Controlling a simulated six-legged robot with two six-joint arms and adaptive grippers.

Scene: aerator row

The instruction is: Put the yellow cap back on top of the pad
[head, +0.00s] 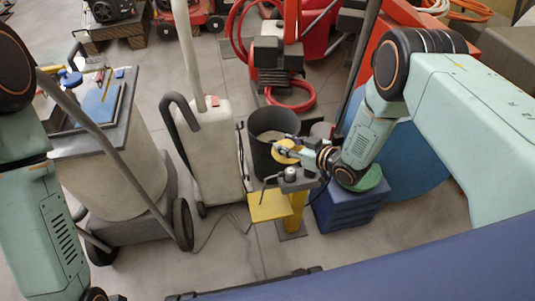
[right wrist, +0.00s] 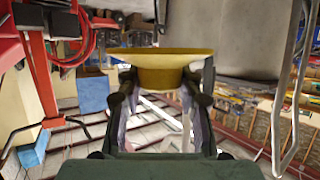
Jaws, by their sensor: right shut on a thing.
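The yellow cap (head: 287,152) is round with a wide rim. My right gripper (head: 285,147) is shut on it and holds it in front of the dark bin's opening. In the right wrist view the cap (right wrist: 160,65) sits between the fingertips, with its wide rim uppermost in the picture and a narrower part below. A green round pad (head: 372,180) lies on top of the blue crates, partly hidden by my right forearm. I cannot tell for sure that this is the task's pad. My left gripper is not in view.
A yellow post (head: 296,213) with a grey head and a yellow plate (head: 269,207) stands just below the gripper. The dark bin (head: 262,157) is behind it. Blue crates (head: 346,211) stand to the right, a pale upright machine (head: 210,150) to the left.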

